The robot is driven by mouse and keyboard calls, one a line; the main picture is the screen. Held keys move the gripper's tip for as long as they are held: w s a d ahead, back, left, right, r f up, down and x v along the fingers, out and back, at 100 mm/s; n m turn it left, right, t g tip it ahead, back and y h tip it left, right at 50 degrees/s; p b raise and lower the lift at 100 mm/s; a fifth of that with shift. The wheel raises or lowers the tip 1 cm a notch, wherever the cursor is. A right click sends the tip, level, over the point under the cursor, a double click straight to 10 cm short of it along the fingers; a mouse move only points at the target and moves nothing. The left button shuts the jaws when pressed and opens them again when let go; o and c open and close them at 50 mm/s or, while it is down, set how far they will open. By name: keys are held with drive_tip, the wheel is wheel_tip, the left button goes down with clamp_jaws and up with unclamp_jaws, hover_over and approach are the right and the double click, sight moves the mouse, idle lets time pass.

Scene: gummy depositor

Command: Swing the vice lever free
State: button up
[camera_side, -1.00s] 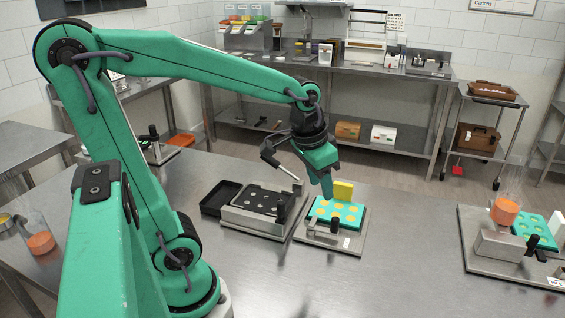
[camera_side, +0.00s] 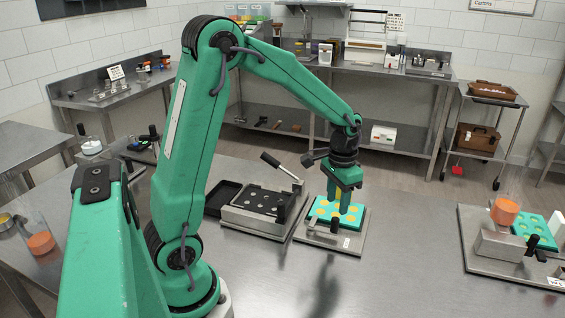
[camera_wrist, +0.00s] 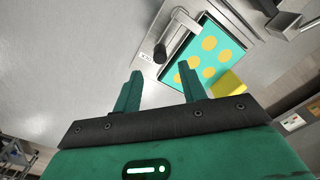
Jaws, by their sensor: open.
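The teal mould tray (camera_side: 325,209) with yellow round cavities sits on a grey metal plate (camera_side: 344,245). It also shows in the wrist view (camera_wrist: 218,38). The vice lever (camera_side: 334,227) has a dark knob and lies low at the near side of the tray. My gripper (camera_side: 344,209) points down over the tray, fingers apart and empty. It also shows in the wrist view (camera_wrist: 159,70). I cannot tell its height above the lever.
A yellow block (camera_wrist: 228,85) is beside the tray, mostly hidden behind my gripper in the side view. A metal press (camera_side: 262,205) with a raised black-handled lever (camera_side: 270,159) stands to the left, near a black tray (camera_side: 222,197). The front of the bench is clear.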

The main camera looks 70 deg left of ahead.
sight(335, 218)
drive_tip(key=shift+f, duration=0.1)
drive_tip(key=shift+f, duration=3.8)
drive_tip(key=shift+c, duration=0.4)
clamp_jaws()
